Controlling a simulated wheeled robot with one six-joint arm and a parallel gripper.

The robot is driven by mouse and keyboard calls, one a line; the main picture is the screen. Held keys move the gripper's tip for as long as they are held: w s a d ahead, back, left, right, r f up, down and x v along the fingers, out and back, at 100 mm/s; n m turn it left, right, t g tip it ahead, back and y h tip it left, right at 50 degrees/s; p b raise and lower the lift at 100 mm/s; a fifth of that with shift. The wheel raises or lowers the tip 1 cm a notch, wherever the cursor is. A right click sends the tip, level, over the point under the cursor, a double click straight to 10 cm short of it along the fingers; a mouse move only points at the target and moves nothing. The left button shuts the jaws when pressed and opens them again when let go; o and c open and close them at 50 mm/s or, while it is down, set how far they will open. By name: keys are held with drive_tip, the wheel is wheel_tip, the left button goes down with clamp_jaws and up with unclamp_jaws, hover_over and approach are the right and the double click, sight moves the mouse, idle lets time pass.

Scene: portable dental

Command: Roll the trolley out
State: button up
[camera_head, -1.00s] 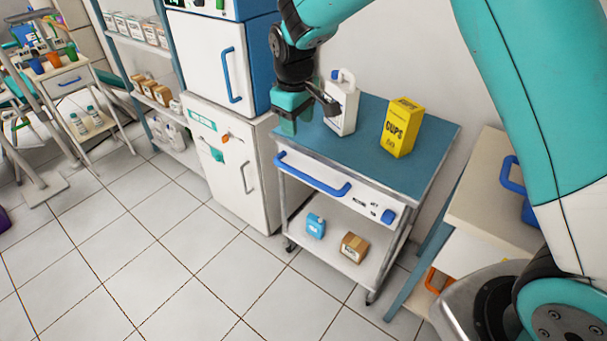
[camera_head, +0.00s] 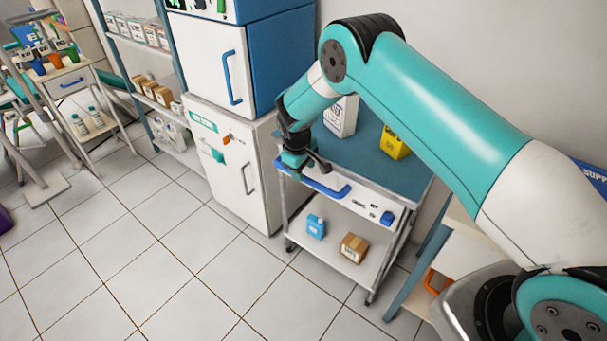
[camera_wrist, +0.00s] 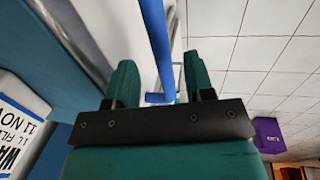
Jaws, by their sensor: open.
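The trolley has a blue-grey top (camera_head: 352,153), a white drawer front and an open white lower shelf (camera_head: 338,235). Its blue handle (camera_head: 330,190) runs along the front, and it also shows in the wrist view (camera_wrist: 158,40). My gripper (camera_head: 292,170) is over the left end of the handle. In the wrist view my gripper's green fingers (camera_wrist: 158,82) are apart, with the blue bar running between them. I cannot tell whether either finger touches the bar. My arm hides part of the trolley top.
A white cabinet (camera_head: 232,170) stands close at left. Tiled floor (camera_head: 190,260) in front is clear.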

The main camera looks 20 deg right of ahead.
drive_tip(key=shift+w+d+f, duration=0.1)
drive_tip(key=shift+d+f, duration=0.05)
drive_tip(key=shift+f, duration=0.8)
drive_tip(key=shift+w+d+f, duration=0.1)
drive_tip(key=shift+d+f, duration=0.05)
drive_tip(key=shift+f, duration=0.75)
clamp_jaws()
drive_tip(key=shift+a, duration=0.1)
